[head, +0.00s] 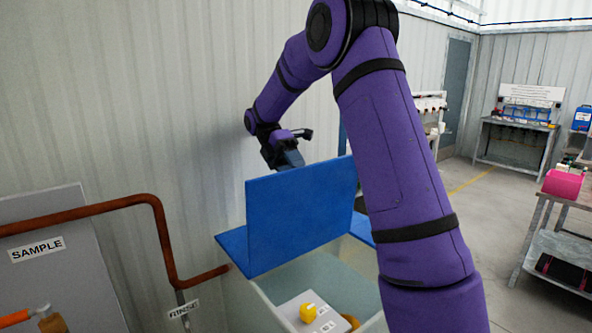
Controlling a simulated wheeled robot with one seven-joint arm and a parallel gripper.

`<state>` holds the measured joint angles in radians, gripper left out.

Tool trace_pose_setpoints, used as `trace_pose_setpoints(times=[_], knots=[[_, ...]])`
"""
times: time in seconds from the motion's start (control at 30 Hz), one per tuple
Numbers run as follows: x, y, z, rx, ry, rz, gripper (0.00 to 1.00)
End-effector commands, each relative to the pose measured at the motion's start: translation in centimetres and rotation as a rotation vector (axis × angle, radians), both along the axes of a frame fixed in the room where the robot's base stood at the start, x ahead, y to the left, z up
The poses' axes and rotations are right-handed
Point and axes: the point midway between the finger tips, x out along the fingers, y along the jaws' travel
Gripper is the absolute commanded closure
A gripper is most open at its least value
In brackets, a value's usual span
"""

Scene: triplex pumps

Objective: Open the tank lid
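The tank (262,300) is a pale grey-green tub at the lower middle of the head view. Its blue lid (300,215) stands raised, close to upright, over the tank top. A flat blue strip (233,243) shows to the left of the lid's foot, and more blue shows at its right. The front part of the tank top is open. My gripper (290,158) is at the lid's upper edge, on its far side, pointing down. Its fingertips are small and partly hidden, so I cannot tell if they touch the lid or how far apart they are.
A yellow knob (307,313) on a pale labelled plate shows at the tank's front. A copper pipe (160,225) and a SAMPLE panel (60,275) are at the left, by a corrugated wall (130,90). Benches (515,140) stand at the right, with open floor (465,195) between.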

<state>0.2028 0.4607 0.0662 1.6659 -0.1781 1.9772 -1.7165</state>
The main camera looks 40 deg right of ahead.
Motion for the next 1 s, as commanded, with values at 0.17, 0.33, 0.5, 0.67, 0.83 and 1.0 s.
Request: trace_pose_setpoints(times=[0.17,0.33,0.5,0.67,0.83,1.0], knots=[[0.14,0.21,-1.05,0.007,0.009,0.001,0.96],[0.14,0.21,-1.05,0.007,0.009,0.001,0.96],[0.16,0.2,-1.04,0.007,0.008,0.001,0.54],[0.16,0.13,-0.91,0.006,0.006,0.002,0.6],[0.16,0.07,-0.74,0.004,0.005,0.001,0.6],[0.16,0.03,-0.64,0.003,0.004,0.001,0.6]])
